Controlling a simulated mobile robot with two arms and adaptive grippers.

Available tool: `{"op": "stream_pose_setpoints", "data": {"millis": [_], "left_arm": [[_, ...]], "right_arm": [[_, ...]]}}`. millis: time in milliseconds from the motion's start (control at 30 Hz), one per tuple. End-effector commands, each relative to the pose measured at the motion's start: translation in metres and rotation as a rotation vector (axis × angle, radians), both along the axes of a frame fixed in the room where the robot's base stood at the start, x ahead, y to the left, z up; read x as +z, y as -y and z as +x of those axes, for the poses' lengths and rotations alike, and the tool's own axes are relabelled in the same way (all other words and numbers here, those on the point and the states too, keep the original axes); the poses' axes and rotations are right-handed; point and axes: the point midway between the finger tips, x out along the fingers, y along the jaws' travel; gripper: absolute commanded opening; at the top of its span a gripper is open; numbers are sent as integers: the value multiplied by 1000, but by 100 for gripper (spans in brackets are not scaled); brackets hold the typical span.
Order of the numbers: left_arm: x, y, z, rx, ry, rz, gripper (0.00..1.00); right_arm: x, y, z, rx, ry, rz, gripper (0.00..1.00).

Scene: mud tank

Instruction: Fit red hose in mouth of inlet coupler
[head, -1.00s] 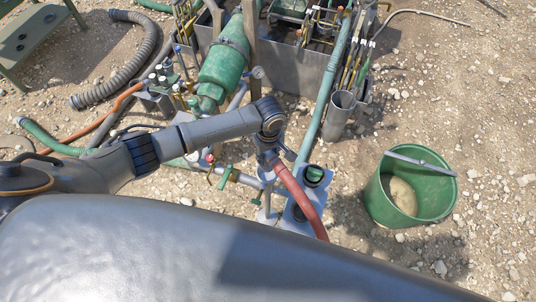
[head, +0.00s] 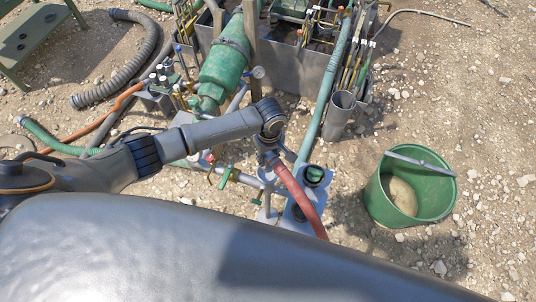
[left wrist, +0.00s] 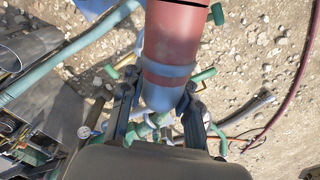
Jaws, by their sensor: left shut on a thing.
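My left gripper (head: 274,157) is shut on the red hose (head: 303,202) near one end. In the left wrist view the fingers (left wrist: 158,103) stand on both sides of the red hose (left wrist: 172,38), at its blue-grey end collar (left wrist: 163,88). In the head view the hose runs from the gripper down to the right, behind my own grey body. A green-rimmed dark opening (head: 314,175) stands just right of the hose. It may be the inlet coupler, but I cannot tell for sure. Whether the hose end touches any coupler is hidden. My right gripper is not in view.
A green bucket (head: 407,190) stands on gravel at the right. A green pump body (head: 222,66), grey tanks and valve pipes stand behind my arm. A long pale green pipe (head: 325,92) rises beside the hose. Open gravel lies at the right.

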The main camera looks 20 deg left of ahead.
Motion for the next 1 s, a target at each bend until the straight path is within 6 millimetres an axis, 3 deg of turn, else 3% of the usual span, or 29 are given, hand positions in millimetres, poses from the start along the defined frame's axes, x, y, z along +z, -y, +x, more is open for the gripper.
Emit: {"op": "stream_pose_setpoints", "data": {"millis": [233,633,1000], "left_arm": [[-3,0,1,0,1,0,0],[-28,-1,1,0,2,1,0],[-29,0,1,0,1,0,0]], "right_arm": [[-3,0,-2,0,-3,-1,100],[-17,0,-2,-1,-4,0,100],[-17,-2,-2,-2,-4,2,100]]}}
